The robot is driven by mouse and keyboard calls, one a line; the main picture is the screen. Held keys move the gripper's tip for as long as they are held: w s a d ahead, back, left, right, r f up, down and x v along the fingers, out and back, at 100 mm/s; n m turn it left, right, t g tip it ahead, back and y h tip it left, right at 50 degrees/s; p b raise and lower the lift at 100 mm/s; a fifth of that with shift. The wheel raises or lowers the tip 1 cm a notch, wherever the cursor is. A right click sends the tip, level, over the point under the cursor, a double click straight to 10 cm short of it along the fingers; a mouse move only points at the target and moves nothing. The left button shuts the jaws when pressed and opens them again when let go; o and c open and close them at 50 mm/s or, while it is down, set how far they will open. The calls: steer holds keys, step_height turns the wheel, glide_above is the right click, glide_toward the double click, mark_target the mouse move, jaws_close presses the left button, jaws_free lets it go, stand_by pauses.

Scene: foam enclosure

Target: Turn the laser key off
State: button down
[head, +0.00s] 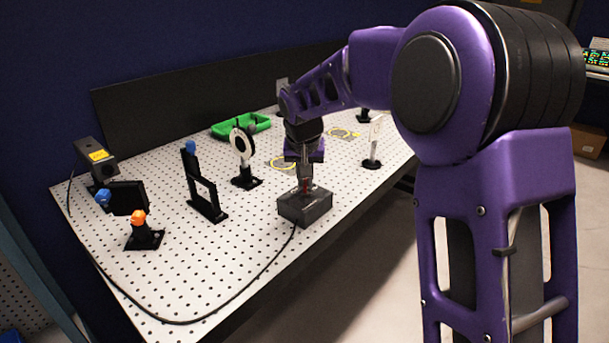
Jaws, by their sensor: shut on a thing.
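A dark grey box (306,210) with a black cable stands near the front edge of the white perforated table, below my gripper. My gripper (305,188) points straight down at the top of this box. It is shut on a small part at the box's top, which looks like the laser key. A bit of red shows between the fingers. The fingers and the box's top hide most of the key, so its turn angle cannot be told. A grey laser housing (94,160) with a yellow label stands at the table's far left, by the cable's other end.
Black optic mounts with blue (190,147) and orange (138,217) knobs stand left of the box. A round white-ringed mount (241,150) and a green tray (240,126) are behind it. A white mount (375,140) stands right. The table's front left is clear except for the cable (200,318).

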steer(key=n+p, duration=0.1)
steer(key=n, duration=0.1)
steer(key=n+y+p, duration=0.1)
steer(key=n, duration=0.1)
steer(key=n+y+p, duration=0.1)
steer(key=n+p, duration=0.1)
steer(key=shift+d+r+g, duration=0.2)
steer(key=shift+d+g, duration=0.05)
steer(key=shift+g, duration=0.05)
steer(key=shift+w+f+n+g+y+p, duration=0.1)
steer(key=shift+n+g+y+p, duration=0.4)
steer(key=shift+n, duration=0.6)
steer(key=shift+f+n+g+y+p, duration=0.1)
steer(key=shift+n+y+p, duration=0.2)
steer(key=shift+n+p, duration=0.6)
steer(key=shift+n, duration=0.4)
steer(key=c, duration=0.9)
jaws_free()
steer(key=shift+c, duration=0.2)
steer(key=v, duration=1.7)
steer(key=shift+r+p, duration=0.2)
steer(key=shift+p, duration=0.2)
steer(key=shift+d, duration=0.15)
